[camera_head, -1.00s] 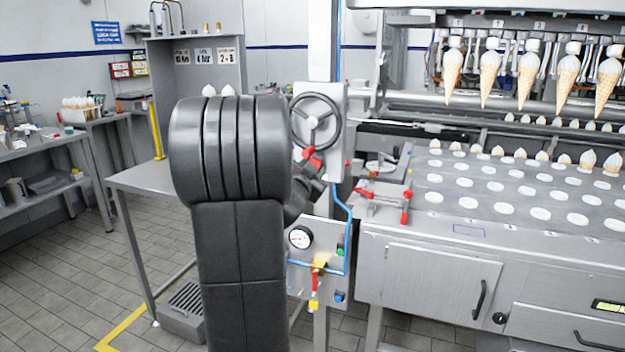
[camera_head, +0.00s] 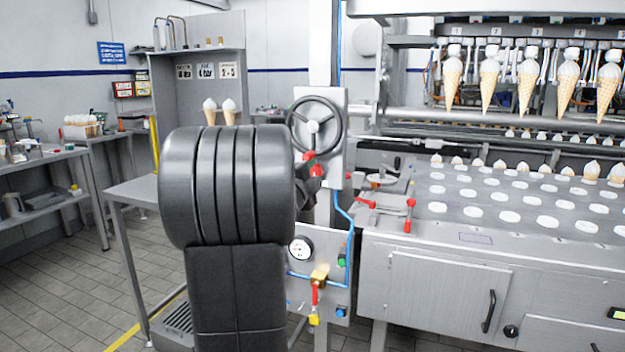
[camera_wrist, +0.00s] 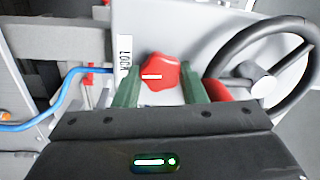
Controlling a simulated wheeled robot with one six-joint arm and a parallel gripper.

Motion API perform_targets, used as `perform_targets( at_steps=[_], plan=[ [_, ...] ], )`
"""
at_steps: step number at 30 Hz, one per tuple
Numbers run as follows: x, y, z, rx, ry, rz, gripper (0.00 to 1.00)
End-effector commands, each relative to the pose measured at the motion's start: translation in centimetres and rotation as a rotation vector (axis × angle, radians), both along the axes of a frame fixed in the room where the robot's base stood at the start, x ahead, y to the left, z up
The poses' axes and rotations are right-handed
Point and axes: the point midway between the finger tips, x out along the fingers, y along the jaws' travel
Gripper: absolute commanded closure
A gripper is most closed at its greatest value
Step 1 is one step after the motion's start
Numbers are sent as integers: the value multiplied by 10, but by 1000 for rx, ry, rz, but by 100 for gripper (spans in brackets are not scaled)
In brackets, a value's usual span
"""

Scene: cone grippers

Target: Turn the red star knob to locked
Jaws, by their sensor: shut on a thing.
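The red star knob (camera_wrist: 165,74) sits on a light metal plate in the wrist view. A short white mark on it lies nearly level in the picture, left of the knob's middle. My gripper (camera_wrist: 160,90) has its two green fingers on either side of the knob and is shut on it. A white label reading LOCK (camera_wrist: 125,53), turned sideways, is left of the knob. In the head view the red knob (camera_head: 317,170) shows small below the handwheel, and my dark arm hides most of the gripper.
A black handwheel (camera_head: 314,121) is close above the knob, at the right in the wrist view (camera_wrist: 262,82). A blue hose (camera_wrist: 45,118) runs at the left there. A gauge panel (camera_head: 322,252) is below; the steel cone machine (camera_head: 440,270) stands right.

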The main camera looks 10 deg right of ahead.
Motion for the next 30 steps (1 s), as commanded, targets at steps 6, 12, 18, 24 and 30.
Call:
perform_targets(
  at_steps=[6, 12, 18, 24, 30],
  plan=[
    [0, 0, 1, 48, -35, 1, 85],
    [0, 0, 2, 60, -43, 0, 85],
    [0, 0, 2, 61, -45, 1, 85],
    [0, 0, 2, 60, -44, 0, 45],
    [0, 0, 3, 59, -45, 1, 42]
  ],
)
